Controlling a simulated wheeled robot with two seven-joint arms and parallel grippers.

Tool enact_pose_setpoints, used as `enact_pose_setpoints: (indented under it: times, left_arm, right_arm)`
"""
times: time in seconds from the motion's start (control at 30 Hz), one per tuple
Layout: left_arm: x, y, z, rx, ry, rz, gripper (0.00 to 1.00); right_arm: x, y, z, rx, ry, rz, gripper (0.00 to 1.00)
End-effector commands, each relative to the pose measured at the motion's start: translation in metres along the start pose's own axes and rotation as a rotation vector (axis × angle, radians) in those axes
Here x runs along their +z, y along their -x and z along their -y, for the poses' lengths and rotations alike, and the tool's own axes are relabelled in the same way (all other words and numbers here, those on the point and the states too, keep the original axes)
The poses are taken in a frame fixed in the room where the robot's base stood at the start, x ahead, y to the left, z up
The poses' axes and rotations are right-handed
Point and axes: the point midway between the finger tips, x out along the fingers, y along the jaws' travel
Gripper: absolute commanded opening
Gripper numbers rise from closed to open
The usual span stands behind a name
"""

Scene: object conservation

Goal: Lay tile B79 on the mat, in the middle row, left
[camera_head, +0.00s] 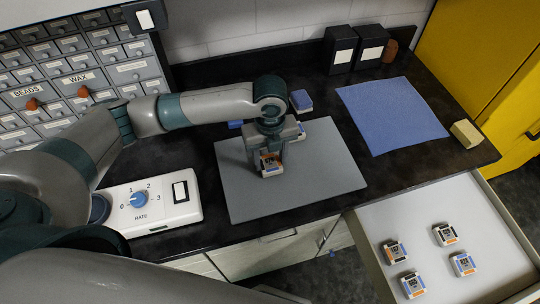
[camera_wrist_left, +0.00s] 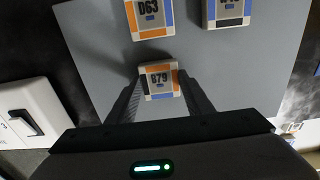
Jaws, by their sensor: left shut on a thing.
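Tile B79 (camera_wrist_left: 160,80), white with orange, blue and dark marks, is between the fingers of my left gripper (camera_wrist_left: 160,95), which is shut on it. In the head view the tile (camera_head: 271,164) shows below the left gripper (camera_head: 270,158), over the grey mat (camera_head: 325,190). I cannot tell whether it touches the mat. Tile D63 (camera_wrist_left: 150,18) lies on the mat beyond B79 in the wrist view, with another tile (camera_wrist_left: 228,12) to its right. That second tile's label is cut off. No row markings show on the mat. My right gripper is not in view.
An open drawer (camera_head: 455,212) at lower right holds several tiles. A white rate control box (camera_head: 150,207) stands left of the mat. A blue cloth (camera_head: 392,115) lies right of it. The mat's front part is bare.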

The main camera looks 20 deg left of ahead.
Motion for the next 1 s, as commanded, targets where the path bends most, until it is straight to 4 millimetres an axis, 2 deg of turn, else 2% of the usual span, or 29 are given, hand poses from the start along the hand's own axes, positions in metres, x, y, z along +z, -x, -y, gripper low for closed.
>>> enact_pose_setpoints:
  times: [0.37, 0.4, 0.47, 0.8, 1.0]
  left_arm:
    - [0.0, -0.003, 0.0, 0.0, 0.0, 0.0, 0.2]
    - [0.0, -0.003, 0.0, 0.0, 0.0, 0.0, 0.54]
    - [0.0, -0.003, 0.0, 0.0, 0.0, 0.0, 0.65]
    - [0.0, -0.002, 0.0, 0.0, 0.0, 0.0, 0.65]
    - [0.001, 0.008, 0.001, -0.002, -0.001, 0.002, 0.65]
  right_arm:
    - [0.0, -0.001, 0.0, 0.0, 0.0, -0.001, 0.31]
    - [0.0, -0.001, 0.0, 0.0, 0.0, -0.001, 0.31]
    - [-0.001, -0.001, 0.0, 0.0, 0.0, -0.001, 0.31]
    - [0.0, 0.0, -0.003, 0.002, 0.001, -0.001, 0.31]
    - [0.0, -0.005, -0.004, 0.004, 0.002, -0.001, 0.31]
